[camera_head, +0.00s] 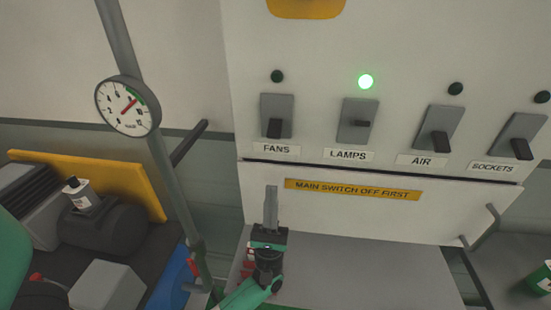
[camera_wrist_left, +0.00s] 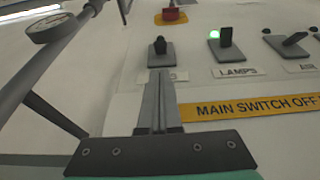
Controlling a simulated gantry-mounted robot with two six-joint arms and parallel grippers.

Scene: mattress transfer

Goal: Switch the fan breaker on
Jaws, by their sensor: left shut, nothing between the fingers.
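The fan breaker (camera_head: 276,104) is the leftmost switch on the white panel, above the label FANS. Its black lever (camera_head: 275,128) points down and the small lamp above it (camera_head: 277,76) is dark. My left gripper (camera_head: 271,190) is shut and empty, below the fan breaker and apart from it in the head view. In the left wrist view its fingers (camera_wrist_left: 157,78) point up toward the fan breaker (camera_wrist_left: 160,58) and partly cover its label. My right gripper is not in view.
The LAMPS breaker (camera_head: 358,112) stands to the right with its green lamp (camera_head: 365,81) lit. The AIR (camera_head: 445,120) and SOCKETS (camera_head: 524,125) breakers have dark lamps. A pipe with a gauge (camera_head: 128,107) stands left. A yellow sign (camera_head: 353,191) is below the breakers.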

